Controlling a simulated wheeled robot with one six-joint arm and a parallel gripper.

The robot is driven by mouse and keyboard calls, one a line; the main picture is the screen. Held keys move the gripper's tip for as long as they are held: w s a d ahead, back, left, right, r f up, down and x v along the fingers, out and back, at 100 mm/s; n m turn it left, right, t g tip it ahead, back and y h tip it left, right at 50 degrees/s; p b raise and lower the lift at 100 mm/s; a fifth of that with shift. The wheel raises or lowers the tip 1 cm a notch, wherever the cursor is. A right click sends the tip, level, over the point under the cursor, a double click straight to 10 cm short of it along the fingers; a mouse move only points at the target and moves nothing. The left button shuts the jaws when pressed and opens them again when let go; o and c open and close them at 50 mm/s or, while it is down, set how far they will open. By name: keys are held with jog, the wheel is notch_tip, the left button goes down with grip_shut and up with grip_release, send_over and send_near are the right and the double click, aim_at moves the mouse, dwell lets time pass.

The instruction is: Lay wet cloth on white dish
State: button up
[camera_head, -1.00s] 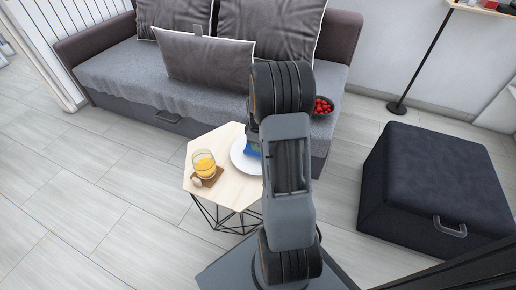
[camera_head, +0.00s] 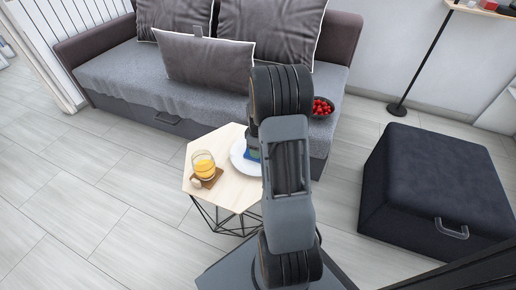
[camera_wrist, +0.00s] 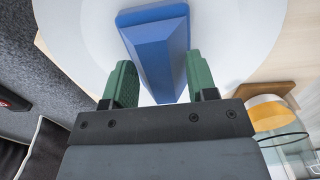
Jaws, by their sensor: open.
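The blue wet cloth (camera_wrist: 155,38) lies over the white dish (camera_wrist: 245,40) in the wrist view, as a folded, ridged shape. My gripper (camera_wrist: 160,61) has its two green fingers spread, one on each side of the cloth's near part, with gaps visible between fingers and cloth. Whether the cloth rests fully on the dish is hard to tell. In the head view the white dish (camera_head: 238,154) sits on the hexagonal wooden table (camera_head: 222,189), and my arm hides its right part and most of the cloth.
A glass of orange drink (camera_head: 203,164) stands on a brown coaster at the table's left. A dark ottoman (camera_head: 435,180) stands right. Floor at left is clear.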

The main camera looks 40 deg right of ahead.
notch_tip(320, 180, up, 12)
jog(key=p, duration=0.4)
jog(key=s+a+r+m+t, duration=0.1)
jog(key=s+a+r+m, duration=0.2)
jog(key=s+a, duration=0.3)
jog(key=s+a+r+m+t, duration=0.1)
jog(key=s+a+r+m, duration=0.2)
jog(key=a, duration=1.1)
jog(key=s+r, duration=0.3)
jog(key=s, duration=0.1)
jog(key=shift+a+t, duration=0.4)
